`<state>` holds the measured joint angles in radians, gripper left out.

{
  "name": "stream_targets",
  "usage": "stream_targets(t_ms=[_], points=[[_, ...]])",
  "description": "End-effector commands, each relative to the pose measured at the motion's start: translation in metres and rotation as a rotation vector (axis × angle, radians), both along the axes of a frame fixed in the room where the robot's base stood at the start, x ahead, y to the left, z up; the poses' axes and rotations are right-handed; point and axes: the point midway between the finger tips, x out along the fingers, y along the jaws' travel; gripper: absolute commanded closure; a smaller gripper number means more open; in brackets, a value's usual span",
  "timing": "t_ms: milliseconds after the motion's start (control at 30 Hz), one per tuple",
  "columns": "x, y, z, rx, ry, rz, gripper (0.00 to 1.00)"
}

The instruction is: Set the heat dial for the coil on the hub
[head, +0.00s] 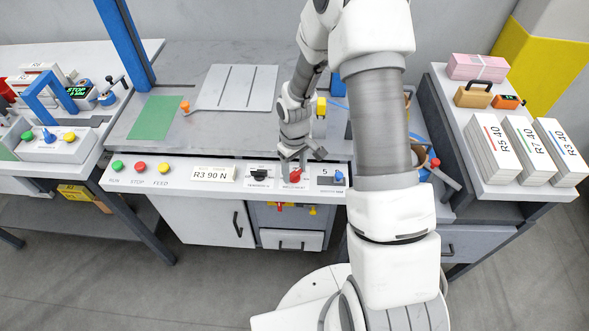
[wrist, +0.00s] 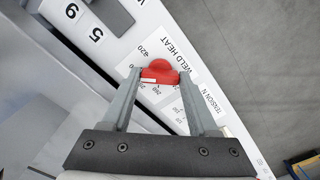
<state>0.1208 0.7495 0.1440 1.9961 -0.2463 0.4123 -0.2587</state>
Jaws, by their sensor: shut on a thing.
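The red heat dial (wrist: 160,71) sits on a white panel by the words WELD HEAT in the wrist view. Small numbers are printed around it, some hidden or too small to read surely. A white mark shows on the dial's lower left side. My gripper (wrist: 160,80) is shut on the dial, one finger at each end. In the head view the dial (head: 295,176) shows red on the front panel below my gripper (head: 301,156). A card reading R3 90 N (head: 213,173) is left on the panel. I cannot make out the coil on its hub; my arm hides part of the bench.
Green, red and yellow buttons (head: 139,167) line the panel's left. Labelled white stacks (head: 489,150) stand on the right-hand table.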

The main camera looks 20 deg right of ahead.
Motion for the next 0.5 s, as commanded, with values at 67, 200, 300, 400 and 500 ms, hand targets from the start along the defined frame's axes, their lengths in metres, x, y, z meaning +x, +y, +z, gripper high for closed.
stream_targets(t_ms=[67, 200, 300, 400, 500], points=[[0.0002, 0.0001, 0.0005, 0.000, 0.000, 0.001, 0.96], [0.0002, 0.0001, 0.0005, 0.000, 0.000, 0.001, 0.33], [0.0002, 0.0001, 0.0004, 0.000, 0.000, 0.001, 0.15], [0.0002, 0.0000, 0.0003, 0.000, 0.000, 0.001, 0.10], [0.0001, 0.0000, 0.0002, 0.000, 0.000, 0.001, 0.10]])
